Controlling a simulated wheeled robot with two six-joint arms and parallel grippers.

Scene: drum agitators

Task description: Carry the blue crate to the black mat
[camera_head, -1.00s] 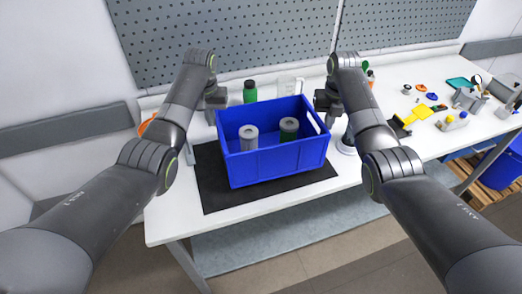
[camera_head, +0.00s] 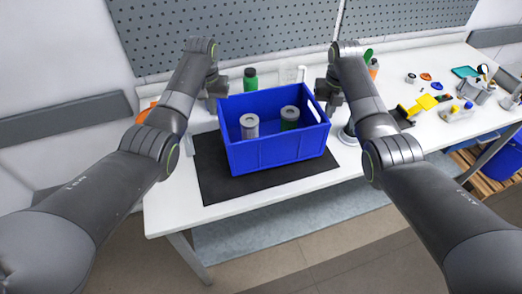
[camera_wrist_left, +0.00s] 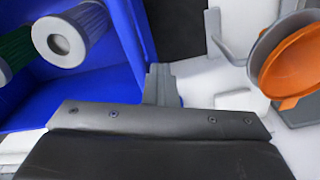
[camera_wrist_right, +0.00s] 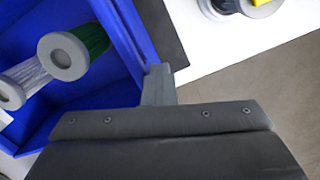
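The blue crate (camera_head: 278,155) is upright over the black mat (camera_head: 215,185), whose bare strips show in front and at the left. I cannot tell whether the crate's underside touches the mat. Two capped cylinders stand inside, one grey (camera_head: 249,125) and one green (camera_head: 289,116). My left gripper (camera_head: 216,92) is at the crate's left wall, and in the left wrist view its fingers (camera_wrist_left: 162,84) look closed together at that wall. My right gripper (camera_head: 325,98) is at the right wall, and its fingers (camera_wrist_right: 158,84) look the same there. The inner finger sides are hidden.
A green bottle (camera_head: 250,79) stands behind the crate. An orange bowl-like thing (camera_wrist_left: 290,55) is beside my left gripper. Several small tools and a yellow container (camera_head: 415,110) lie at the right. A grey pegboard (camera_head: 230,40) stands behind the white table (camera_head: 170,222).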

